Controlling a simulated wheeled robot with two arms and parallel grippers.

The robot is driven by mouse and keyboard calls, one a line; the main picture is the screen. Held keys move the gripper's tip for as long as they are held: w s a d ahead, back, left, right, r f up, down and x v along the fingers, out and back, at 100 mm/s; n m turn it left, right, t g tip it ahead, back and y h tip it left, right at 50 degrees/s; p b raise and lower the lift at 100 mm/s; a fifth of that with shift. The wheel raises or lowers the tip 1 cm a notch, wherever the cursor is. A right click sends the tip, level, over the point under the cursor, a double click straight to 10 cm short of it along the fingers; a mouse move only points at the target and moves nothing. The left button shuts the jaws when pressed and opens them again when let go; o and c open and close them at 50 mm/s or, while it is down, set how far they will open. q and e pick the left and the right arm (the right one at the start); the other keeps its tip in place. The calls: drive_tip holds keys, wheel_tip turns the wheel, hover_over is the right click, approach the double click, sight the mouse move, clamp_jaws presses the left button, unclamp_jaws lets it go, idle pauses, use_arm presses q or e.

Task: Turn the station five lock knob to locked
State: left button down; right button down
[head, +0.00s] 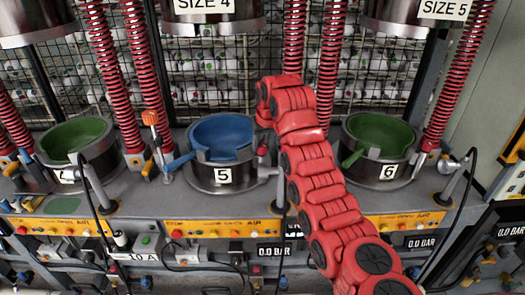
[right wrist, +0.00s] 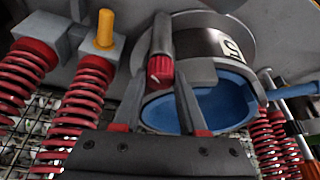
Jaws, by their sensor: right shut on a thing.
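Station five (head: 222,178) is a round metal pot with a blue lining and a "5" label, in the middle of the head view. Its blue lining (right wrist: 205,110) also shows upside down in the right wrist view. The red lock knob (right wrist: 160,71) sits on a grey post at the pot's side. My right gripper (right wrist: 160,82) is shut on this knob, with one finger on each side. In the head view my red right arm hides most of the gripper, and the knob (head: 262,151) shows small at the pot's right edge. The knob's locked or unlocked marking cannot be read. My left gripper is out of view.
Green-lined pots stand on the left (head: 75,138) and at station six (head: 378,150). Red coiled springs (head: 150,70) rise beside the pots. Metal press heads hang above. A yellow control strip (head: 220,229) runs along the front edge.

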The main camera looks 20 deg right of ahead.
drive_tip(key=shift+m, duration=0.3)
drive_tip(key=shift+c, duration=2.2)
unclamp_jaws()
